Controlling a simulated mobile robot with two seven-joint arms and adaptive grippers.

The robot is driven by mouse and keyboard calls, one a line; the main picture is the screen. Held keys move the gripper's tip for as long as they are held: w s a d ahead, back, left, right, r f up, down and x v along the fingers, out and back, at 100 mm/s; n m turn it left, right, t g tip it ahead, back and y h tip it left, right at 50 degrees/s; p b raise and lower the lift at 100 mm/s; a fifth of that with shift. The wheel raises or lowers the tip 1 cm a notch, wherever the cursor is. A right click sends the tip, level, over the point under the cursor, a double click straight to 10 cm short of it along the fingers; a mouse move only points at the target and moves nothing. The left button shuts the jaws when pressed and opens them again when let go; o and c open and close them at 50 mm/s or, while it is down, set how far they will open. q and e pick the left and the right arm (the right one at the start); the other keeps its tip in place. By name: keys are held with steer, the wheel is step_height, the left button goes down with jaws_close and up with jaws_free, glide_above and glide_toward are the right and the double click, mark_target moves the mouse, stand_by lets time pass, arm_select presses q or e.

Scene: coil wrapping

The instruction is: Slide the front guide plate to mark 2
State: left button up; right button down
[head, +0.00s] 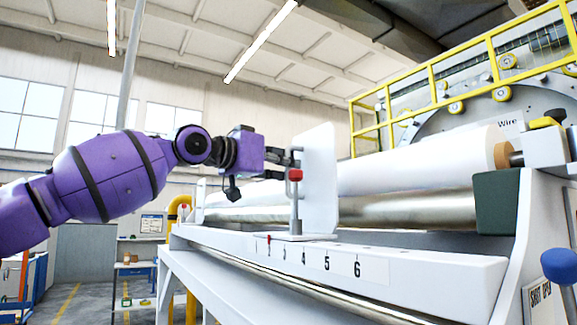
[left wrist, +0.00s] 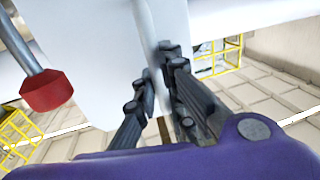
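The front guide plate (head: 320,180) is an upright white panel on the machine's front rail, with a red-topped post (head: 295,175) beside it. Its foot carries a small red pointer (head: 268,238) just left of the numeral 3, near where 2 would be; I cannot read that numeral. My left gripper (head: 287,164) is at the plate's left side. In the left wrist view the gripper's fingers (left wrist: 160,75) are close together around the edge of the plate (left wrist: 95,50). The red knob (left wrist: 47,92) is to their left. My right gripper is not in view.
The white number strip (head: 340,262) shows 3 to 6 along the rail. A large white roll (head: 420,163) and a metal roller (head: 410,211) lie behind the plate. A yellow railing (head: 430,70) stands at the back right. The air left of the plate is clear around my arm.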

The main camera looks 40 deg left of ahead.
arm_select(q)
steer(key=shift+o, duration=2.3)
steer(key=shift+a, duration=0.1)
steer(key=shift+s, duration=0.3)
steer(key=s+a, duration=0.2)
steer(key=s, duration=0.9)
steer(key=shift+a, duration=0.15)
steer(key=shift+f, duration=0.1)
